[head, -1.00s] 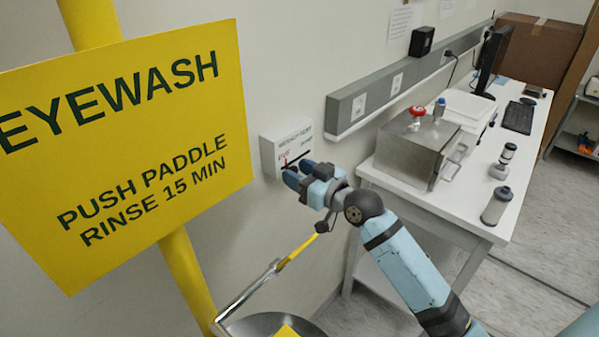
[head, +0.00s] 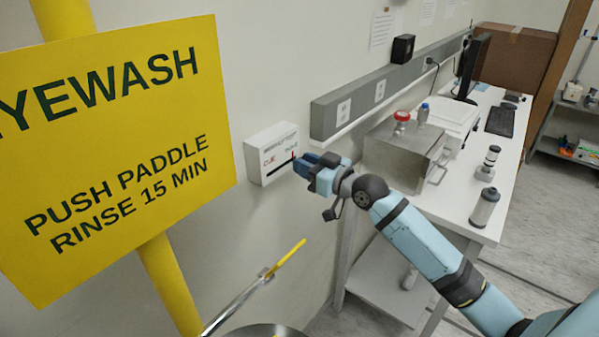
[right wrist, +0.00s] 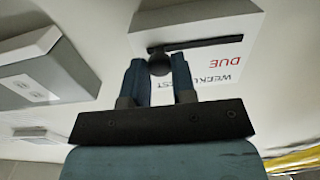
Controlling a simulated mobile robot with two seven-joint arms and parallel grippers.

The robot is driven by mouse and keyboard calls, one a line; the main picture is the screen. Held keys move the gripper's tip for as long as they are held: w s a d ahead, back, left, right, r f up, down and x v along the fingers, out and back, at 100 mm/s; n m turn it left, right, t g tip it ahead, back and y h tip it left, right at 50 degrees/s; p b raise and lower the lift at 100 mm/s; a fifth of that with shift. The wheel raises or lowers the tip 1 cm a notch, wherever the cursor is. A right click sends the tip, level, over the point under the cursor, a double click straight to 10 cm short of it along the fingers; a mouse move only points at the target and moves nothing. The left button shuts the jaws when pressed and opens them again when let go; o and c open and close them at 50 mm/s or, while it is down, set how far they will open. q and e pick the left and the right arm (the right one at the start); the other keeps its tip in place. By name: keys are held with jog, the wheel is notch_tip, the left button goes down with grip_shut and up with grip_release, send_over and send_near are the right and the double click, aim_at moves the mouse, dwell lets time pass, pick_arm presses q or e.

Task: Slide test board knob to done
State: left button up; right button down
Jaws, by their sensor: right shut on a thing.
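The test board (head: 262,150) is a white box on the wall with printed text and a dark horizontal slot. Red "DUE" lettering shows at its left, and more lettering partly shows near its right end. My right gripper (head: 300,164) is at the right end of the board. In the right wrist view, the board (right wrist: 215,22) appears upside down, and the dark round knob (right wrist: 159,65) sits between the two blue fingers of my right gripper (right wrist: 157,60). The knob is near the slot end away from "DUE". My left gripper is not in view.
A yellow eyewash sign (head: 115,150) on a yellow pole fills the left. The eyewash arm (head: 240,300) and its yellow paddle stick out below the board. A grey wall rail (head: 350,108) and a white bench (head: 470,218) with a metal box (head: 395,158) are to the right.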

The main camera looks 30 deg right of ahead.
jog(key=shift+d+r, duration=0.15)
jog(key=c, duration=1.3)
grip_release()
jog(key=shift+c, duration=0.2)
jog(key=o, duration=0.4)
jog(key=shift+w+d, duration=0.1)
jog(key=shift+c, duration=0.2)
jog(key=shift+b+v, duration=1.45)
jog(key=shift+v, duration=5.5)
jog(key=shift+w, duration=0.1)
